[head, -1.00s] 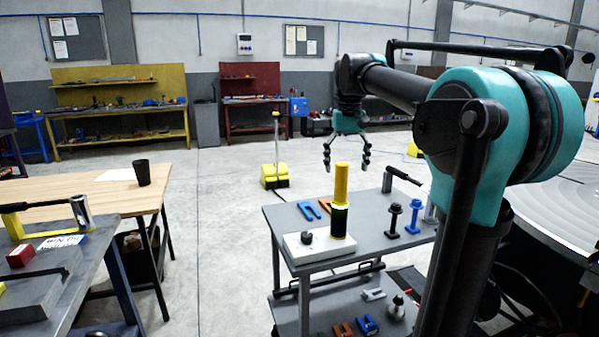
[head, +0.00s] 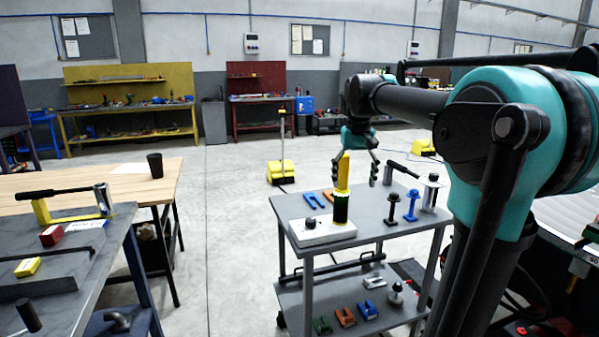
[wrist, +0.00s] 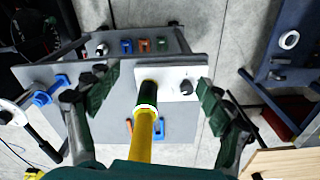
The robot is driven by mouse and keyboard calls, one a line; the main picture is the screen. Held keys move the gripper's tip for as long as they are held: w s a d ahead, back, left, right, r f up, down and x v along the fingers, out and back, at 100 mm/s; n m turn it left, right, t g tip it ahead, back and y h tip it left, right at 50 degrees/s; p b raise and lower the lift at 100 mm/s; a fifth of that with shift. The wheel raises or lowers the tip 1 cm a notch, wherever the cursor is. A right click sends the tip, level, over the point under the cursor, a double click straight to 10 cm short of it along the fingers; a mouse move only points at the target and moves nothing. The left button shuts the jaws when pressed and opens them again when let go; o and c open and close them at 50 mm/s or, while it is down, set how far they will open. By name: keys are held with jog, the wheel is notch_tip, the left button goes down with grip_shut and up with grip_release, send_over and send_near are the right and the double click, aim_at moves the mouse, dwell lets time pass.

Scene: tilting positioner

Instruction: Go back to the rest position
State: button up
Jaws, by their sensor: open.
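My gripper (head: 374,169) hangs above the back part of the grey cart (head: 378,230) in the head view, fingers spread. In the wrist view my gripper (wrist: 155,100) shows both finger pads wide apart, with nothing held between them. A yellow and black cylindrical tool (head: 341,190) stands upright on a white block (head: 312,233) on the cart top. In the wrist view the tool (wrist: 146,110) appears between the open fingers, but I cannot tell how close they are to it.
The cart top also holds a black bolt-like part (head: 391,208), a blue one (head: 411,205) and a toggle clamp (head: 430,192). A wooden table (head: 130,190) and a grey workbench (head: 75,265) stand at the left. Floor between them and the cart is clear.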

jog(key=s+d+f+t, duration=0.1)
jog(key=s+f, duration=0.9)
jog(key=f, duration=0.5)
jog(key=s+d+f+t, duration=0.2)
jog(key=s+f, duration=0.8)
jog(key=f, duration=0.5)
jog(key=shift+s+d+f+m+t, duration=0.25)
jog(key=shift+s+m+t, duration=0.05)
jog(key=shift+s, duration=0.05)
